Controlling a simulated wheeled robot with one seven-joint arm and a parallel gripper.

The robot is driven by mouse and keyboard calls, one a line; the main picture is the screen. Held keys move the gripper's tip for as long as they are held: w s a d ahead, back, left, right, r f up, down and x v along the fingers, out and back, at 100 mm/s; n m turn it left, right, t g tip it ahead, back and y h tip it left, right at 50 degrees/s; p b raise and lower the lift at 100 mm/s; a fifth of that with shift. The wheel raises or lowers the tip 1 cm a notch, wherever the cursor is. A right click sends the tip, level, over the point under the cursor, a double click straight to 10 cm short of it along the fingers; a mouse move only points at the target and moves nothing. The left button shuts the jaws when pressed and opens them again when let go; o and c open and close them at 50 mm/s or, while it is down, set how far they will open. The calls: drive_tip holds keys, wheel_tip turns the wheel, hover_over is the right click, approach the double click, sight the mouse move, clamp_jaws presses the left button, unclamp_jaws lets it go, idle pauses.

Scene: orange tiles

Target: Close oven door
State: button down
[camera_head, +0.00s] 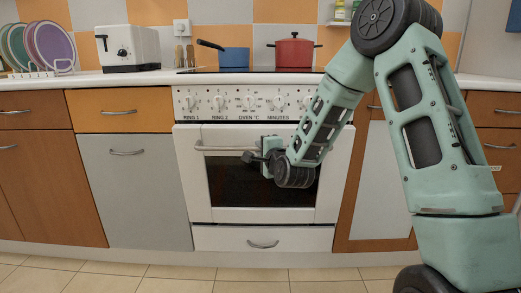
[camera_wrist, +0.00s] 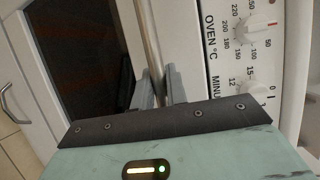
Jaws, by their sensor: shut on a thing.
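The white oven door (camera_head: 202,205) with its dark window stands upright, or nearly so, below the control panel; I cannot tell whether a small gap remains at its top. Its bar handle (camera_head: 222,148) runs across the upper part of the door. My gripper (camera_head: 250,156) is at the middle of the handle, in front of the door. In the wrist view the handle (camera_wrist: 149,40) runs down between the two fingertips of my gripper (camera_wrist: 162,84), and the fingers are shut on it. My gripper and forearm hide the right part of the handle and window.
The control panel (camera_head: 233,115) with several knobs is just above the door. A drawer (camera_head: 220,239) lies below it. Cabinets flank the oven. A blue pan (camera_head: 234,59) and a red pot (camera_head: 294,53) stand on the hob. The tiled floor in front looks clear.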

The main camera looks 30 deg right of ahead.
drive_tip(key=shift+m+g, duration=0.3)
drive_tip(key=shift+g, duration=0.2)
drive_tip(key=shift+w+d+r+p, duration=0.25)
drive_tip(key=shift+w+d+p, duration=0.15)
drive_tip(key=shift+w+p, duration=0.3)
drive_tip(key=shift+w+d+r+p, duration=0.2)
drive_tip(key=shift+w+d+p, duration=0.3)
drive_tip(key=shift+p, duration=0.3)
drive_tip(key=shift+w+d+r+p, duration=0.25)
drive_tip(key=shift+w+d+p, duration=0.1)
drive_tip(key=shift+w+p, duration=0.35)
drive_tip(key=c, duration=1.4)
unclamp_jaws()
drive_tip(key=shift+s, duration=0.1)
drive_tip(key=p+v, duration=1.7)
drive_tip(key=p, duration=0.1)
